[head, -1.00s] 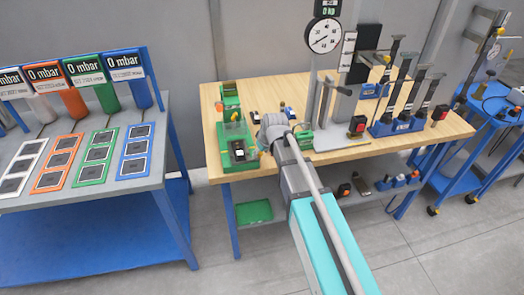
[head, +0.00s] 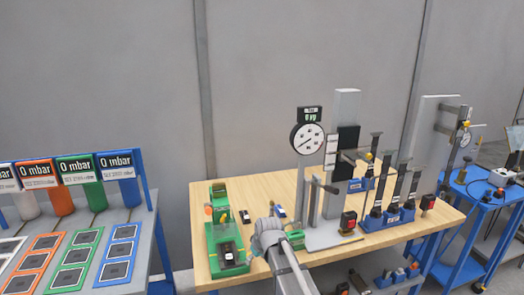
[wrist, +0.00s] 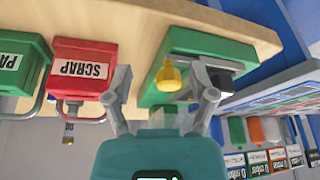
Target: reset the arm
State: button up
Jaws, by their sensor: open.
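My gripper (wrist: 164,92) is open in the wrist view, its two grey fingers spread apart with nothing seen held between them. A yellow knob (wrist: 168,77) on a green fixture (wrist: 185,42) shows between the fingers; how far beyond them it lies is unclear. In the head view my grey wrist (head: 268,238) is over the front of the wooden table, just right of the green fixture (head: 228,258). The fingers are not clearly visible there.
The wooden table (head: 270,187) carries a dial-gauge stand (head: 307,138) and a blue tool rack (head: 388,220). A second bench with coloured panels (head: 75,260) stands left.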

jog(key=s+d+f+m+g+h, duration=0.1)
jog(key=s+d+m, duration=0.6)
jog(key=s+d, duration=0.9)
jog(key=d+g+h, duration=0.1)
jog(key=d+g, duration=0.1)
jog(key=d, duration=0.1)
jog(key=shift+s+d+h, duration=0.3)
jog(key=shift+s, duration=0.1)
jog(key=shift+f, duration=0.1)
